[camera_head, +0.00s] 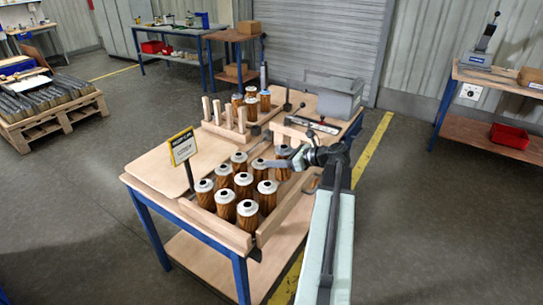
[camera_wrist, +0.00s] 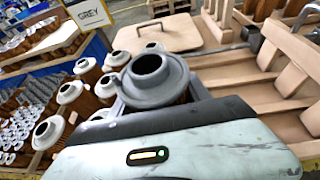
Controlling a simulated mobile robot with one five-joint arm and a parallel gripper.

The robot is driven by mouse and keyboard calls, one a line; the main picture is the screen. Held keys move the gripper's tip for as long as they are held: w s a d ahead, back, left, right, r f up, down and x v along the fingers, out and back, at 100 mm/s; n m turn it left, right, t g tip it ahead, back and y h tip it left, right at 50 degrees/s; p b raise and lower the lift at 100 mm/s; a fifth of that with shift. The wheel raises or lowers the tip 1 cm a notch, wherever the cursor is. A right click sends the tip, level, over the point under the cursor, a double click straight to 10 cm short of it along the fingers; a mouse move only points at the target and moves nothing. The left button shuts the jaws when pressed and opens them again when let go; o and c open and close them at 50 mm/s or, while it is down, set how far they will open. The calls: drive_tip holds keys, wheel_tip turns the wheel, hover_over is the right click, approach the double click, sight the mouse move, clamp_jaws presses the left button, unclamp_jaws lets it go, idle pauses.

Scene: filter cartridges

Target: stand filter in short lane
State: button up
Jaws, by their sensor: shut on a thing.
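My gripper (camera_head: 288,161) is over the right part of the table, shut on a grey-capped filter (camera_wrist: 157,78). In the wrist view the held filter's round cap, with a dark hole in it, shows close up; its lower body is hidden. Several filters (camera_head: 247,209) with white-grey caps and brown pleated bodies stand upright in rows between wooden rails (camera_head: 285,207). In the wrist view, other filters (camera_wrist: 70,92) stand left of and beyond the held one. I cannot tell whether the held filter touches the floor of a lane.
A sign (camera_head: 183,147) reading GREY stands on a post at the table's left. Wooden pegs (camera_head: 229,116) and another filter group (camera_head: 251,103) stand farther back. A grey bin (camera_head: 333,96) is at the back right. A bare board (camera_head: 158,168) lies left.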

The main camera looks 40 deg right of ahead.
sight(277, 172)
drive_tip(key=shift+f+b, duration=2.35)
drive_tip(key=shift+b, duration=0.05)
drive_tip(key=shift+f+b, duration=0.55)
drive_tip(key=shift+f, duration=0.05)
drive_tip(key=shift+s+r, duration=0.1)
drive_tip(key=shift+f, duration=0.2)
drive_tip(key=shift+f+b, duration=1.5)
drive_tip(key=shift+b, duration=0.1)
drive_tip(key=o, duration=1.5)
drive_tip(key=shift+r, duration=0.1)
drive_tip(key=shift+o, duration=0.2)
